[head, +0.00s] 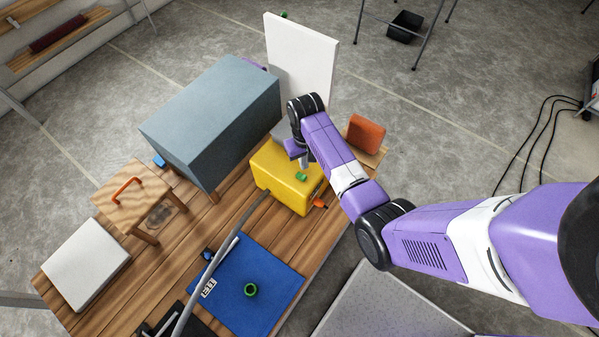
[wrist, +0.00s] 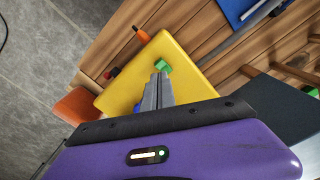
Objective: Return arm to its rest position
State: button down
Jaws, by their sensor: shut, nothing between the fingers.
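My arm is purple and white and reaches from the right of the head view over the wooden table (head: 182,252). My gripper (head: 304,166) is at the yellow box (head: 272,180), above its top. In the wrist view my gripper (wrist: 160,78) has its grey fingers together with nothing between them. A small green piece (wrist: 162,66) shows just beyond the fingertips, over the yellow box (wrist: 185,58). The same green piece (head: 301,177) shows beside the fingers in the head view. Whether the fingers touch it I cannot tell.
A large grey-blue box (head: 215,115) and a white upright panel (head: 300,65) stand behind the yellow box. An orange block (head: 366,133) is to its right. A blue mat (head: 262,300) with a green ring (head: 251,290) lies in front. A small wooden stool (head: 140,190) stands at left.

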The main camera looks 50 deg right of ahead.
dwell(0.3)
jog(key=w+d+r+t+h, duration=0.3)
jog(key=w+d+r+t, duration=0.15)
jog(key=w, duration=0.45)
jog(key=s+a+r+n+t+h+b, duration=0.1)
jog(key=s+a+r+t, duration=0.1)
jog(key=a+r+t, duration=0.25)
jog(key=s+a+r+n+t+y+b, duration=0.15)
jog(key=s+a+r+t, duration=0.25)
jog(key=s+a+r, duration=0.55)
jog(key=s+a+r+n+t+b, duration=0.2)
jog(key=s+a+r+t+b, duration=0.15)
jog(key=s+a, duration=0.6)
jog(key=s+a+n+g+y+b, duration=0.1)
jog(key=s+y, duration=0.1)
jog(key=s, duration=1.1)
jog(key=shift+a+r+g, duration=0.35)
jog(key=shift+r, duration=0.1)
